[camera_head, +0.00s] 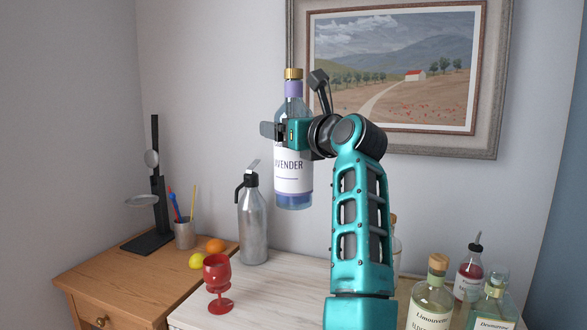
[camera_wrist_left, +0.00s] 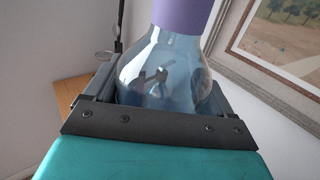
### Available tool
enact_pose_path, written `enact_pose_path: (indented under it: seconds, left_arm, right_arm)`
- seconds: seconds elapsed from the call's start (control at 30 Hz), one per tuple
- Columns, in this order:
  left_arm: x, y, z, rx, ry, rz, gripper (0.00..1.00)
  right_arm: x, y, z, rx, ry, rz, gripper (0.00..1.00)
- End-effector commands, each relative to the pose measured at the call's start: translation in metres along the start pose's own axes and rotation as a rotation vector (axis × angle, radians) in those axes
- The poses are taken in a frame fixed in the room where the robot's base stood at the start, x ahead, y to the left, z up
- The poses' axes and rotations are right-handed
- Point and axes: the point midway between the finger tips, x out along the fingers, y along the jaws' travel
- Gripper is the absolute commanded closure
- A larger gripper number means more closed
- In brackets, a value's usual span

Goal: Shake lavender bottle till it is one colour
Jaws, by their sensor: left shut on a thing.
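The lavender bottle (camera_head: 293,172) is held upright in the air, above the white worktop. It has a gold cap, a purple neck band and a white label reading "LAVENDER", partly covered. The glass looks grey-blue at the shoulder and a deeper blue below the label. My left gripper (camera_head: 284,132) is shut around its upper body. In the left wrist view the bottle's shoulder (camera_wrist_left: 165,75) sits between the jaws, with bluish clear glass under the purple band; its lower part is hidden by the gripper. My right gripper is not in view.
A grey siphon bottle (camera_head: 253,220) and a red goblet (camera_head: 217,283) stand below and left. Lemon (camera_head: 197,261), orange (camera_head: 215,245), a cup of sticks (camera_head: 184,234) and a black stand (camera_head: 157,200) are farther left. Several bottles (camera_head: 432,302) stand at right; a framed picture (camera_head: 490,140) hangs behind.

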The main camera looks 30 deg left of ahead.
Motion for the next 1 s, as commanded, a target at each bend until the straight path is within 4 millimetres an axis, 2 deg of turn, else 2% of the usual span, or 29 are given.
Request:
enact_pose_path:
  seconds: [0.03, 0.1, 0.13, 0.23, 0.3, 0.33, 0.37, 0.43, 0.5, 0.57, 0.7, 0.77, 0.8, 0.83, 0.9, 0.97, 1.0]
  left_arm:
    - [0.0, 0.0, -0.024, 0.011, -0.001, 0.001, 0.72]
    - [0.0, 0.001, -0.03, 0.0, -0.007, 0.0, 0.72]
    - [-0.001, 0.001, -0.022, -0.007, -0.011, 0.0, 0.72]
    - [-0.002, 0.001, 0.029, -0.018, -0.016, -0.002, 0.72]
    - [-0.001, 0.001, 0.044, -0.009, -0.011, -0.002, 0.72]
    - [-0.001, 0.0, 0.044, -0.005, -0.008, -0.001, 0.72]
    - [0.0, 0.0, 0.036, 0.001, -0.004, 0.0, 0.72]
    - [0.001, 0.0, -0.001, 0.011, 0.001, 0.001, 0.72]
    - [0.0, 0.0, -0.027, 0.01, -0.002, 0.001, 0.72]
    - [0.0, 0.001, -0.03, 0.0, -0.008, 0.0, 0.72]
    - [-0.002, 0.001, 0.033, -0.017, -0.015, -0.002, 0.72]
    - [-0.001, 0.001, 0.044, -0.009, -0.011, -0.002, 0.72]
    - [-0.001, 0.0, 0.042, -0.003, -0.007, -0.001, 0.72]
    - [0.0, 0.0, 0.032, 0.003, -0.003, 0.0, 0.72]
    - [0.001, 0.0, -0.006, 0.012, 0.001, 0.001, 0.72]
    - [0.0, 0.0, -0.027, 0.01, -0.002, 0.001, 0.72]
    - [0.0, 0.001, -0.031, 0.004, -0.006, 0.001, 0.72]
  right_arm:
    - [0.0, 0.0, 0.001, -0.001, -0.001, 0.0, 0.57]
    - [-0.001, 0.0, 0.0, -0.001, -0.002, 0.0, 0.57]
    - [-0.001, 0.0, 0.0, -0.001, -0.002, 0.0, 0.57]
    - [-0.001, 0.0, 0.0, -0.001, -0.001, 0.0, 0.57]
    - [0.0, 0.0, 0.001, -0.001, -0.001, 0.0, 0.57]
    - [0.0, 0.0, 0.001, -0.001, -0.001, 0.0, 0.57]
    - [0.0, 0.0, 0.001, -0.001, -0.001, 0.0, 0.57]
    - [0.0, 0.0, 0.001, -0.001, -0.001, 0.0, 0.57]
    - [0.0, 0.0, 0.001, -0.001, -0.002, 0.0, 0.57]
    - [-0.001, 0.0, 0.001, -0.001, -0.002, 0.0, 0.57]
    - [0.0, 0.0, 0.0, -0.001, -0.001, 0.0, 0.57]
    - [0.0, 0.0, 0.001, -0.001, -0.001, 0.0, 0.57]
    - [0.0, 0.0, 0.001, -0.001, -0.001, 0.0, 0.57]
    - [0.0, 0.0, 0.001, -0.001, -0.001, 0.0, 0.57]
    - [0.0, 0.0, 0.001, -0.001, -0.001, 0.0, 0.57]
    - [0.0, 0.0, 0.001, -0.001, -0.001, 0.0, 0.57]
    - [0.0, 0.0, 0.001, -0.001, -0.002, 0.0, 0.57]
